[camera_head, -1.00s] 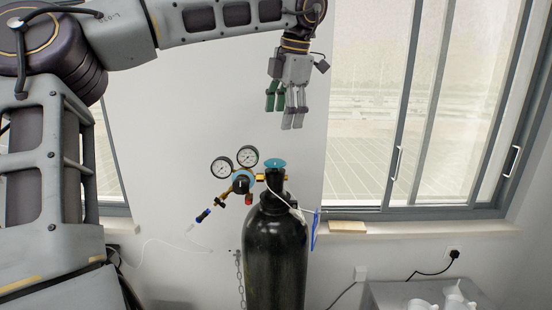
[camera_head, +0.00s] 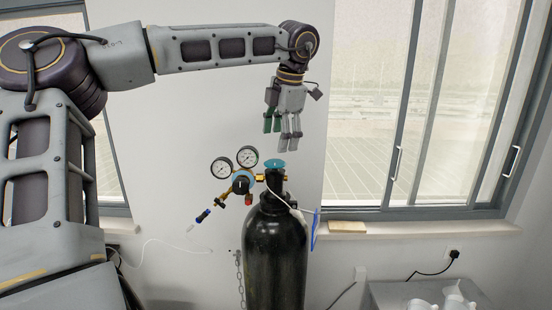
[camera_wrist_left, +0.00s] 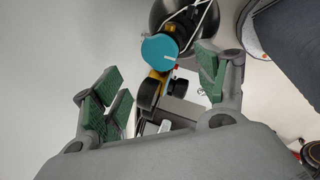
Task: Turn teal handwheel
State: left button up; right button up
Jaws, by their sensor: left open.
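The teal handwheel (camera_head: 274,163) is a small round disc on top of the black gas cylinder (camera_head: 275,255). In the left wrist view the handwheel (camera_wrist_left: 160,49) shows face-on with a white mark near its edge, ahead of and between the spread fingers. My left gripper (camera_head: 282,134) points down just above the handwheel and slightly to its right, apart from it. It is open and empty, and its green finger pads (camera_wrist_left: 105,105) show in the left wrist view. My right gripper is not in view.
A regulator (camera_head: 241,182) with two round gauges (camera_head: 234,162) sticks out left of the cylinder valve. A white line and a blue tag (camera_head: 315,230) hang at the cylinder's right. White vessels (camera_head: 440,300) stand at lower right. Windows are behind.

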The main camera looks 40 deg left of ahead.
aim_at(275, 162)
pick_arm(q)
jog(key=shift+p+x, duration=0.3)
jog(key=shift+x, duration=3.5)
jog(key=shift+d+r, duration=0.1)
jog(key=c, duration=1.1)
jog(key=shift+c, duration=0.2)
